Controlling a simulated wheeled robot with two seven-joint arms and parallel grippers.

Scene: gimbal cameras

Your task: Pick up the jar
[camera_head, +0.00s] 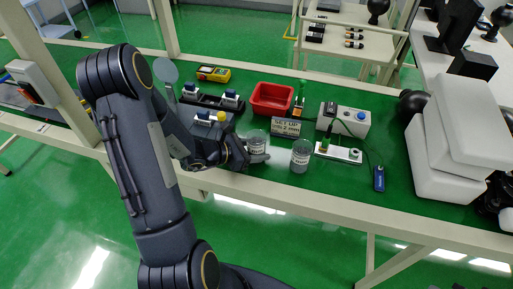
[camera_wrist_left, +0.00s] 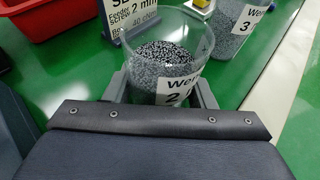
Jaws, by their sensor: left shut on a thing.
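A clear jar (camera_head: 256,141) of grey granules, with a white label, stands near the front edge of the green bench. It also shows in the left wrist view (camera_wrist_left: 172,62), where its label reads a 2. My left gripper (camera_head: 250,155) is shut on this jar, with one finger on each side of it in the left wrist view (camera_wrist_left: 162,92). A second similar jar (camera_head: 300,155), labelled 3 in the left wrist view (camera_wrist_left: 235,28), stands just to the right, apart from the first. My right gripper is not in view.
A red bin (camera_head: 271,98) and a small sign (camera_head: 285,127) stand behind the jars. White boxes (camera_head: 455,135) fill the right end.

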